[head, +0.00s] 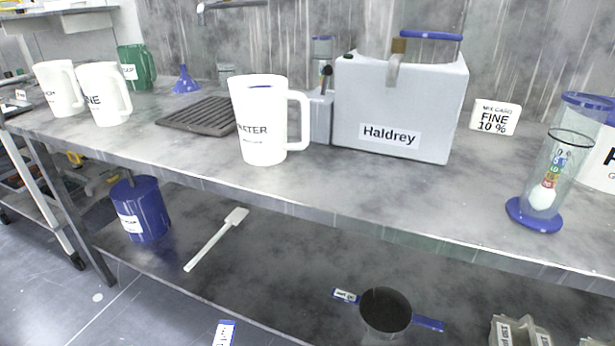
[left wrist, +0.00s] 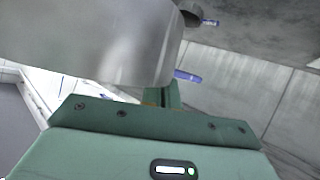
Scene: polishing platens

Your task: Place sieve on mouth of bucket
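In the left wrist view, my green left gripper (left wrist: 165,96) has its fingers close together at the lower edge of a large grey metal cylinder (left wrist: 95,40). This looks like a sieve held very close to the camera; its mesh is hidden. A blue handle piece (left wrist: 187,76) sticks out beyond it. In the head view, a blue labelled strip (head: 225,333) shows at the bottom edge. A second round, dark-mouthed vessel with blue handles (head: 386,308) is on the lower shelf. A blue-rimmed white bucket (head: 599,168) stands on the bench at the far right, cut off. My right gripper is out of view.
On the bench are a white WATER jug (head: 262,140), the grey Haldrey machine (head: 400,100) and a clear cylinder on a blue foot (head: 545,185). A blue pail (head: 143,212) and a white scraper (head: 215,240) are below the bench top. The front bench strip is clear.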

